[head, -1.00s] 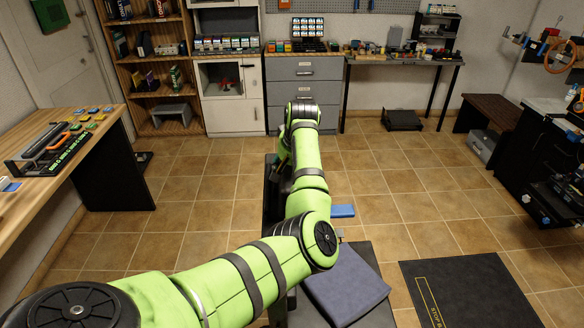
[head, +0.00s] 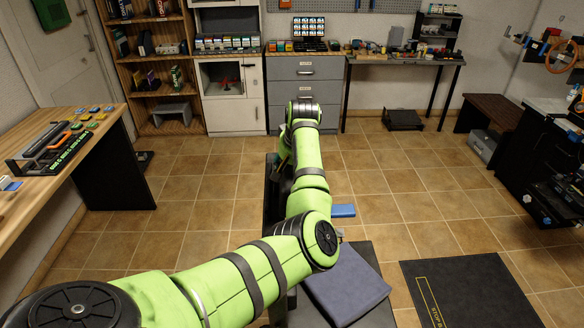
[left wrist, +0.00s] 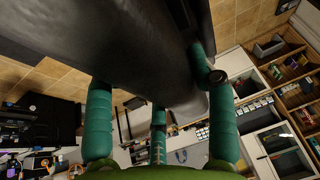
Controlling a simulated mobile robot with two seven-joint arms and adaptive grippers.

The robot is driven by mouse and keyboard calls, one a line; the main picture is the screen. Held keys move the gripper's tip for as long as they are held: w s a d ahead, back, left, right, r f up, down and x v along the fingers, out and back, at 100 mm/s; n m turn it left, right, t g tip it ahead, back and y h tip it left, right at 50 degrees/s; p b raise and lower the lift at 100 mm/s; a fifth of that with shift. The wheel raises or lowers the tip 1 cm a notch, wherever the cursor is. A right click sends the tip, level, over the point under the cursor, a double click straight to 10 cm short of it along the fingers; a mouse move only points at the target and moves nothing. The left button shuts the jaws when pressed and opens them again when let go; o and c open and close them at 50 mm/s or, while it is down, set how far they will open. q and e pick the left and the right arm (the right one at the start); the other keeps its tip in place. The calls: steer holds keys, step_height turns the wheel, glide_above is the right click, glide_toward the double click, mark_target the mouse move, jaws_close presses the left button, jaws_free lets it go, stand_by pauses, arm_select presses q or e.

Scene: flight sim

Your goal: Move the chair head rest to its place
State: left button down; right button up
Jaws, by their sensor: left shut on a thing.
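A large dark grey, smooth padded piece (left wrist: 110,45) fills the top of the left wrist view, and it looks like the chair head rest. My left gripper (left wrist: 152,75) has its teal fingers shut against this piece, which hides part of the fingertips. In the head view my green left arm reaches forward over a dark chair-like frame (head: 271,190), and the arm hides the gripper and what it holds. The seat end shows a blue-grey cushion (head: 345,288). My right gripper is in neither view.
A blue flat thing (head: 343,211) lies beside the arm. A wooden workbench (head: 105,140) stands at left, a grey drawer cabinet (head: 291,90) at the back and a dark mat (head: 470,290) at right. The tiled floor (head: 400,180) between them is mostly clear.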

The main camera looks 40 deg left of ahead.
arm_select(q)
steer(key=shift+a+r, duration=0.5)
steer(key=c, duration=0.6)
jaws_free()
steer(key=shift+o, duration=1)
steer(key=shift+s+d+f, duration=0.1)
steer(key=shift+s, duration=0.15)
steer(key=shift+d+f, duration=0.1)
steer(key=v, duration=1.2)
steer(key=shift+d, duration=0.1)
